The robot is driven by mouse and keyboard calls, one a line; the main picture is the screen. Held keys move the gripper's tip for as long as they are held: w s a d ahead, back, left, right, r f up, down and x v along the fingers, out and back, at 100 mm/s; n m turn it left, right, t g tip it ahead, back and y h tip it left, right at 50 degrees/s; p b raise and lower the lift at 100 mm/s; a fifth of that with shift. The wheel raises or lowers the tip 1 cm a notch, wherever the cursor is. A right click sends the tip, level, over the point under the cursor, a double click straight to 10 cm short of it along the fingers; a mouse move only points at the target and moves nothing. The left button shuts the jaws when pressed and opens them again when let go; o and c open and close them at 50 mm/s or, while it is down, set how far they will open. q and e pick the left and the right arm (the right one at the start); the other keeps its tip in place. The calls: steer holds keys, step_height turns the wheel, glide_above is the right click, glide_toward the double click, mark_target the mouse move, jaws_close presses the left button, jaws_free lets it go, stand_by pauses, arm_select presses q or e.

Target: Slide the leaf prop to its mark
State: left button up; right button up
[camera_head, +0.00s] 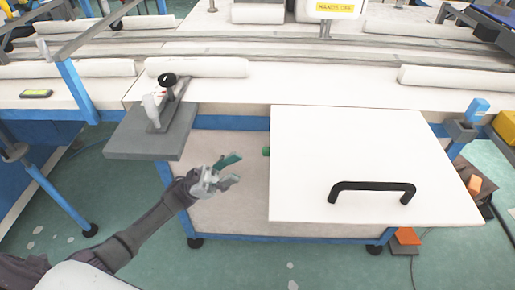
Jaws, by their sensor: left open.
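A white leaf panel (365,150) with a black handle (372,188) juts out from the front of the long table. A small green knob (266,152) pokes out at the panel's left edge; it may be part of the leaf prop, whose rest I cannot make out. No mark for the prop can be told apart. My left gripper (234,170) is open and empty, left of the green knob and apart from it, in front of the pale board under the table. My right gripper is not in view.
A grey plate (153,132) with a black-knobbed toggle clamp (163,100) sticks out left above my left gripper. White rolls (197,67) lie along the table. A blue-topped clamp (470,115) stands right of the panel. Green floor (140,200) is open at left.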

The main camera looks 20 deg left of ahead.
arm_select(q)
steer(key=p+x, duration=0.1)
steer(key=x, duration=0.7)
steer(key=shift+d+r, duration=0.25)
steer(key=shift+d, duration=0.05)
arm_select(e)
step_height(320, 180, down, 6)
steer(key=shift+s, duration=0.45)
arm_select(q)
steer(key=shift+a, duration=0.1)
jaws_close()
